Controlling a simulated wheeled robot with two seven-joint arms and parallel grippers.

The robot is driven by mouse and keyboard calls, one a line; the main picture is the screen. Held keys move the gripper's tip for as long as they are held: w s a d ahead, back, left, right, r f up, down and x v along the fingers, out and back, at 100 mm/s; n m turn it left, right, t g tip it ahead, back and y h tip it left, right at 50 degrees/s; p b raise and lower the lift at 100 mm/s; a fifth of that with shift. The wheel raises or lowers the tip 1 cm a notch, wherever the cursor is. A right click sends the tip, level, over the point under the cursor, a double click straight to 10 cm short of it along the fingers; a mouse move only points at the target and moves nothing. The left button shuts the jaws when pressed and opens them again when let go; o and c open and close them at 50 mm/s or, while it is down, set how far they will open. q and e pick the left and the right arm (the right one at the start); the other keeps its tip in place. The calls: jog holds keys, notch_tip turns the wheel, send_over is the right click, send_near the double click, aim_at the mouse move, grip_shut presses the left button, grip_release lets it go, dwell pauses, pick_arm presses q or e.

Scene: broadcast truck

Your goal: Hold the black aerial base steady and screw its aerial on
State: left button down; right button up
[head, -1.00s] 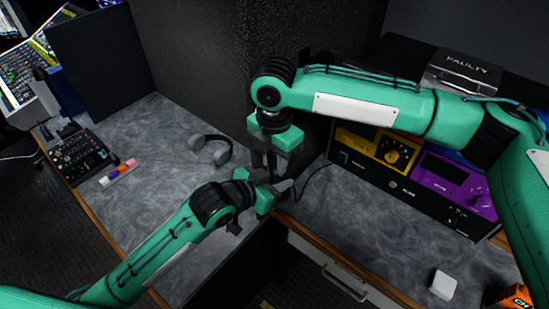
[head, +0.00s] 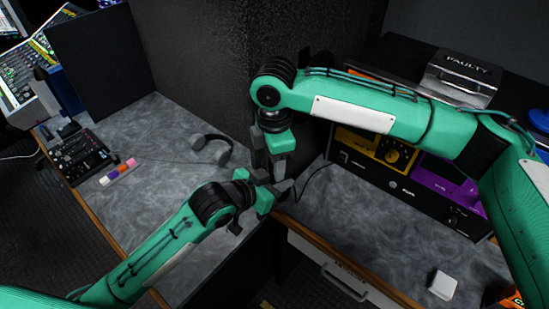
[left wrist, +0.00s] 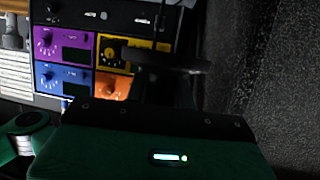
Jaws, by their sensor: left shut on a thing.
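My left gripper (head: 270,192) comes in low from the left and is shut on a small dark thing at the desk corner. This is probably the black aerial base, but it is mostly hidden by the fingers. In the left wrist view a dark, blurred disc-like shape (left wrist: 165,60) sits in front of the camera. My right gripper (head: 271,158) points down just above the left one, very close to it. I cannot tell whether its fingers are shut on anything. The aerial is not clearly visible; a faint thin dark line crosses the desk left of the headphones.
Headphones (head: 212,146) and a small black mixer (head: 76,158) lie on the left desk (head: 150,215). A rack with yellow (head: 385,150) and purple (head: 450,180) modules stands right, with a "FAULTY" box (head: 462,75) above. A white block (head: 442,284) sits front right. A dark wall rises behind the grippers.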

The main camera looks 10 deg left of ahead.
jog(key=shift+r, duration=2.3)
jog(key=shift+c, duration=0.5)
jog(key=n, duration=0.1)
jog(key=r+n, duration=0.1)
jog(key=shift+r+n, duration=0.25)
jog(key=shift+n, duration=0.15)
jog(key=r+n, duration=0.1)
jog(key=n, duration=0.1)
jog(key=r+n, duration=0.1)
jog(key=shift+n, duration=0.4)
jog(key=shift+f, duration=0.1)
jog(key=shift+f, duration=3.95)
